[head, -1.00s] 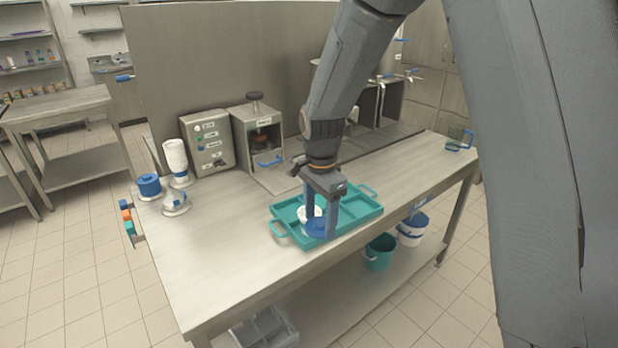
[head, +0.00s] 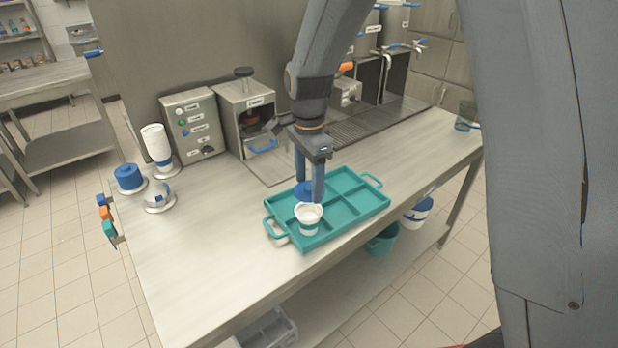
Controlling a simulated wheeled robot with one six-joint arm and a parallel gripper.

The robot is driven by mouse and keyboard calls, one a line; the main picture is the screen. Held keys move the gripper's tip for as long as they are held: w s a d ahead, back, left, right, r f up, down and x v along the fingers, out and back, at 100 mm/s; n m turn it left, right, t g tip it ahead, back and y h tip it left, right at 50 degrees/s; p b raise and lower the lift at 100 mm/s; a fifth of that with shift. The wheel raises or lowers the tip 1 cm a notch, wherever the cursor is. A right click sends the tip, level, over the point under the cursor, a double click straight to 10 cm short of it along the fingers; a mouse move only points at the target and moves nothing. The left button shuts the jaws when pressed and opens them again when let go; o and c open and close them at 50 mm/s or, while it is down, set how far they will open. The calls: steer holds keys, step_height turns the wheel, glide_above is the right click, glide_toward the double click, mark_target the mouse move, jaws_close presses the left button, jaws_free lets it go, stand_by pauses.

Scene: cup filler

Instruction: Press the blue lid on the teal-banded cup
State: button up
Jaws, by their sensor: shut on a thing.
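The white cup with a teal band (head: 309,227) stands upright in the front-left part of the teal tray (head: 345,224). Its mouth looks open, with no lid on it. My gripper (head: 309,194) points down just behind the cup in the head view. It is shut on the blue lid (head: 303,191), which shows between and beside the fingers. The lid appears apart from the cup's rim, but its exact height above the tray is hard to tell. Part of the lid is hidden by a finger.
The tray has several compartments; the others look empty. At the left stand a blue stack (head: 129,178), a white cup stack (head: 156,143) and a clear dome (head: 159,196). A control box (head: 193,127) and an open-fronted machine (head: 246,118) stand behind. The table's front left is clear.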

mark_target(308, 210)
steer(key=shift+f+b, duration=1.4)
steer(key=shift+f, duration=0.55)
steer(key=shift+f+b, duration=0.3)
steer(key=shift+f, duration=0.65)
steer(key=shift+a+f, duration=0.1)
steer(key=shift+f, duration=0.25)
steer(key=o, duration=1)
steer(key=shift+o, duration=0.2)
steer(key=shift+r+b, duration=0.85)
steer(key=shift+r, duration=3.1)
